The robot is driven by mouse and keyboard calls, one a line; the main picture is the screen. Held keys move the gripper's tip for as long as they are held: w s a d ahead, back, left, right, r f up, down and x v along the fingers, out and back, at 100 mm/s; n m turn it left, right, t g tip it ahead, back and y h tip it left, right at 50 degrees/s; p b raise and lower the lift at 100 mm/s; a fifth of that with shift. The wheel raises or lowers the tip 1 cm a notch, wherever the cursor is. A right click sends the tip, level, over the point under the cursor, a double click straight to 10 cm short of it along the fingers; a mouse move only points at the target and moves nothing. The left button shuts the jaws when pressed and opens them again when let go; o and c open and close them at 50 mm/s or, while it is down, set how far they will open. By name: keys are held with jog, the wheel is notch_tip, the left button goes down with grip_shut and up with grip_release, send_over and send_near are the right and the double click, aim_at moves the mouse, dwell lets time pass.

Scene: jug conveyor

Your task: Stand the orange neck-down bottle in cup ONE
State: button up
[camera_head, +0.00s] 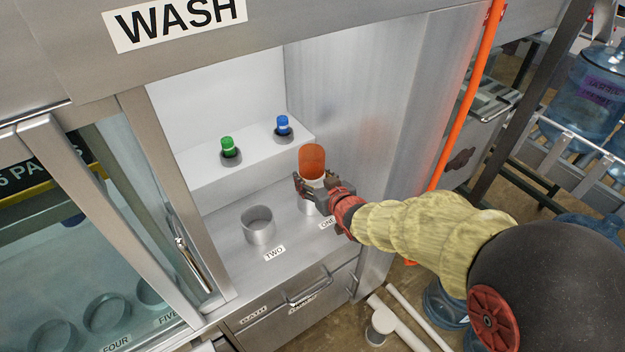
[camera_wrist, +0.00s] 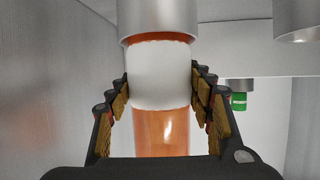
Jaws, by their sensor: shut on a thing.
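The orange bottle (camera_head: 312,160) stands upright with a white band around its middle. My gripper (camera_head: 322,187) is shut on it at the band. In the wrist view, which looks upside down, the fingers (camera_wrist: 160,100) lie on both sides of the white band (camera_wrist: 160,75), with orange (camera_wrist: 160,132) beyond it. Cup ONE (camera_head: 306,208) is a metal cylinder directly below the bottle, partly hidden by my gripper. In the wrist view, cup ONE (camera_wrist: 158,18) meets the bottle's lower end, which appears to be inside its rim. The neck is hidden.
The empty cup TWO (camera_head: 259,228) stands to the left. Green (camera_head: 228,147) and blue (camera_head: 282,125) bottles sit in holders on the raised ledge behind. A metal side wall (camera_head: 365,110) stands close on the right. The WASH hood (camera_head: 180,22) overhangs the opening.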

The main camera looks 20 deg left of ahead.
jog(key=shift+r, duration=0.1)
jog(key=o, duration=1.1)
jog(key=shift+r, duration=0.15)
jog(key=p+v, duration=0.1)
jog(key=v, duration=0.5)
jog(key=p+v, duration=0.2)
jog(key=v, duration=0.4)
jog(key=shift+s+f, duration=0.1)
jog(key=shift+f, duration=0.1)
